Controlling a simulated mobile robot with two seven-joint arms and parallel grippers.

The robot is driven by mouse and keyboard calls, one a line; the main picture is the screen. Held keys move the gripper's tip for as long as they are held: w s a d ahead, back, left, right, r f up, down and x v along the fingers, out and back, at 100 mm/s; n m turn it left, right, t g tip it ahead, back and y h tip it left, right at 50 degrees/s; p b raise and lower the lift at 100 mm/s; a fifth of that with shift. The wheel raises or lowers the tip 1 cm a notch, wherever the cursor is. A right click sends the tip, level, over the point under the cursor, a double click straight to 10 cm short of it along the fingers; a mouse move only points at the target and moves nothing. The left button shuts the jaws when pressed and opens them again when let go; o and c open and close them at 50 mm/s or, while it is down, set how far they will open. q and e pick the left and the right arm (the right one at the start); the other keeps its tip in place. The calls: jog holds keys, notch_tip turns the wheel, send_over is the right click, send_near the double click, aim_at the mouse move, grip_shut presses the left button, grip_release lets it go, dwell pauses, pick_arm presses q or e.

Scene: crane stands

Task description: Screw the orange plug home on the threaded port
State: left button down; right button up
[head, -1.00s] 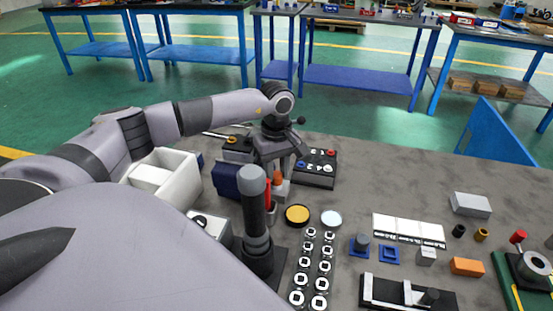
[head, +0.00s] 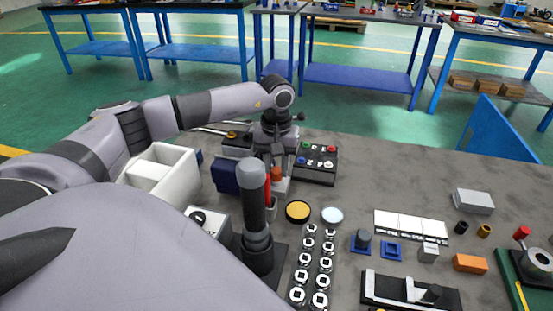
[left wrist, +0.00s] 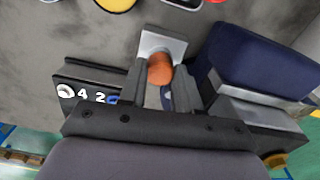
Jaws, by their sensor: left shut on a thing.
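The orange plug (head: 277,174) stands upright on a small light-grey block (head: 281,187), near the middle of the table. It also shows in the left wrist view (left wrist: 160,68), in front of the block's pale top (left wrist: 163,44). My left gripper (head: 275,160) points down from above, its fingers shut on the plug. In the left wrist view the fingers (left wrist: 161,84) lie on both sides of the plug. The port's thread is hidden, so I cannot tell how deep the plug sits. My right gripper is not in view.
A dark-blue block (head: 224,176) stands close to the left of my gripper. A grey-topped dark post (head: 254,205) rises in front. A black panel with coloured buttons (head: 316,164) lies just right. A white bin (head: 160,168) is farther left. Bare table lies at the back right.

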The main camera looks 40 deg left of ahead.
pick_arm(q)
jog(key=m, duration=0.3)
dwell(0.4)
jog(key=m+b, duration=0.1)
jog(key=m, duration=0.2)
jog(key=shift+m, duration=1.2)
jog(key=c, duration=0.7)
grip_release()
jog(key=shift+c, duration=0.8)
